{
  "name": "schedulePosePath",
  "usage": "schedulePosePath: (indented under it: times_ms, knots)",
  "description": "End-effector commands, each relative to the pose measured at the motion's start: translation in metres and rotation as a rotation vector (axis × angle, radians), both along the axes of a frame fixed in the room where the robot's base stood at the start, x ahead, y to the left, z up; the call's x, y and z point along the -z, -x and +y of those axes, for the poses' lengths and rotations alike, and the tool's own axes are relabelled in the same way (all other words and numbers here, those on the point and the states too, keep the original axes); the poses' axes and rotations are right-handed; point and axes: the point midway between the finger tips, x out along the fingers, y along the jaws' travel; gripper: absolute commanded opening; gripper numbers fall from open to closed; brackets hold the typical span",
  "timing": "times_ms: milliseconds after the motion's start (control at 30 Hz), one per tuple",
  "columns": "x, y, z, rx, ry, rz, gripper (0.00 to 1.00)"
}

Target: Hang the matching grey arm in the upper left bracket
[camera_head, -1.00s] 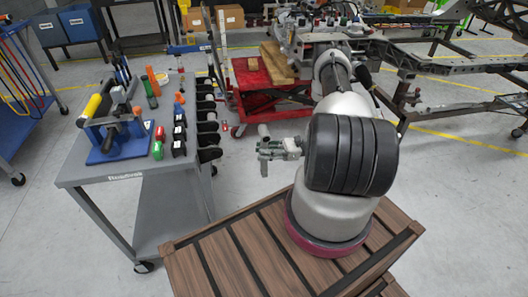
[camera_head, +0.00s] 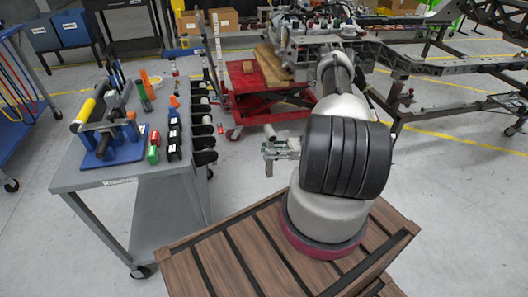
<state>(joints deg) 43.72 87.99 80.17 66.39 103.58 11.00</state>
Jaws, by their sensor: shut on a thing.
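My gripper (camera_head: 272,149) is left of the arm's black ringed joint, in mid-air between the grey tool cart and my wooden deck. It is shut on a small grey piece (camera_head: 268,132), whose short rounded end shows above the fingers. The fingers hide much of it, and its full shape is too small to tell. The chassis frame (camera_head: 440,68) stands at the back right, well apart from my gripper. The upper left bracket cannot be made out; my arm covers part of that area.
The grey tool cart (camera_head: 92,188) on the left carries a blue fixture (camera_head: 112,152), hand tools and a row of black holders along its right edge. A red lift cart (camera_head: 250,85) with wooden blocks stands behind my gripper. Bare floor lies between the carts and my deck.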

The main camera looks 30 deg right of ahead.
Motion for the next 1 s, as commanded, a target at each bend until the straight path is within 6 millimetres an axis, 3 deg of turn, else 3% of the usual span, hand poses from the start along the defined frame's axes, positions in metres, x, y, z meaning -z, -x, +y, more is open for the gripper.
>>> schedulePosePath:
  times_ms: [700, 1000]
  knots:
    - [-0.001, 0.017, -0.054, 0.001, 0.0, -0.002, 0.0]
    - [-0.001, 0.019, -0.058, 0.0, -0.001, -0.001, 0.0]
